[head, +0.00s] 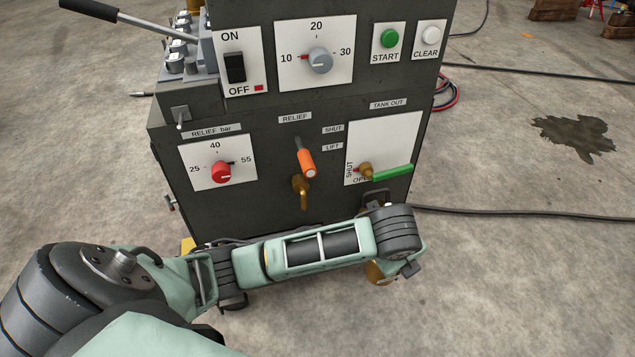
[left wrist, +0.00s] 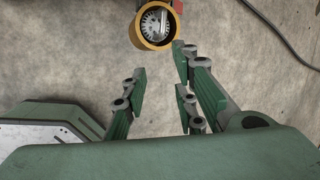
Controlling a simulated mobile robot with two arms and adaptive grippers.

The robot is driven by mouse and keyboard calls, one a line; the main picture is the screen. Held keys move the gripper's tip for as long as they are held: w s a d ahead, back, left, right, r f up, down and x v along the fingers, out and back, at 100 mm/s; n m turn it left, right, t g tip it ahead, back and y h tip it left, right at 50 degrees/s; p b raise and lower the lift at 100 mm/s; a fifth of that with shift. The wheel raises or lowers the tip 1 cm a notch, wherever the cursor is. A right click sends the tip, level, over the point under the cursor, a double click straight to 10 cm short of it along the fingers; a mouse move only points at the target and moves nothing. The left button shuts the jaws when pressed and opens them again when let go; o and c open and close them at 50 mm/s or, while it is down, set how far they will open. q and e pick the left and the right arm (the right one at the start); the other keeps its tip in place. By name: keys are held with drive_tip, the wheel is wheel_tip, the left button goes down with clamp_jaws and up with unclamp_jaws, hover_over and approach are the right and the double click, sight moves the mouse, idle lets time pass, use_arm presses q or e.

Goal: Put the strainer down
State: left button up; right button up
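In the left wrist view my left gripper (left wrist: 159,72) has its green fingers spread, with bare floor between them. A round brass-yellow cup or ring with a grey slotted inside, which looks like the strainer (left wrist: 137,35), is just beyond the fingertips at the top. It seems apart from the fingers. I cannot tell what it rests on. In the head view a brass part (head: 377,273) shows below my left wrist, low in front of the machine; most of it is hidden by the wrist. The left fingers are hidden there. My right gripper is not in view.
A dark machine (head: 240,205) with dials and switches stands just behind my left arm. Its orange-handled relief lever (head: 306,160) and green tank-out handle (head: 392,172) stick out above the arm.

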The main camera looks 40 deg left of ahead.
use_arm(q)
drive_tip(key=s+d+f+n+h, duration=0.1)
drive_tip(key=s+f+n+h, duration=0.1)
drive_tip(key=s+f+n, duration=0.6)
drive_tip(key=s+a+f+n+g, duration=0.1)
drive_tip(key=s+a+n, duration=0.3)
drive_tip(key=s+n, duration=0.2)
drive_tip(key=s+a+f+n+y, duration=0.1)
drive_tip(key=s+a+f+n, duration=0.1)
drive_tip(key=s+a+n, duration=0.2)
drive_tip(key=s+n, duration=0.3)
drive_tip(key=s, duration=0.1)
drive_tip(key=shift+s+f+g, duration=0.15)
drive_tip(key=shift+f+g, duration=0.15)
drive_tip(key=shift+g, duration=0.1)
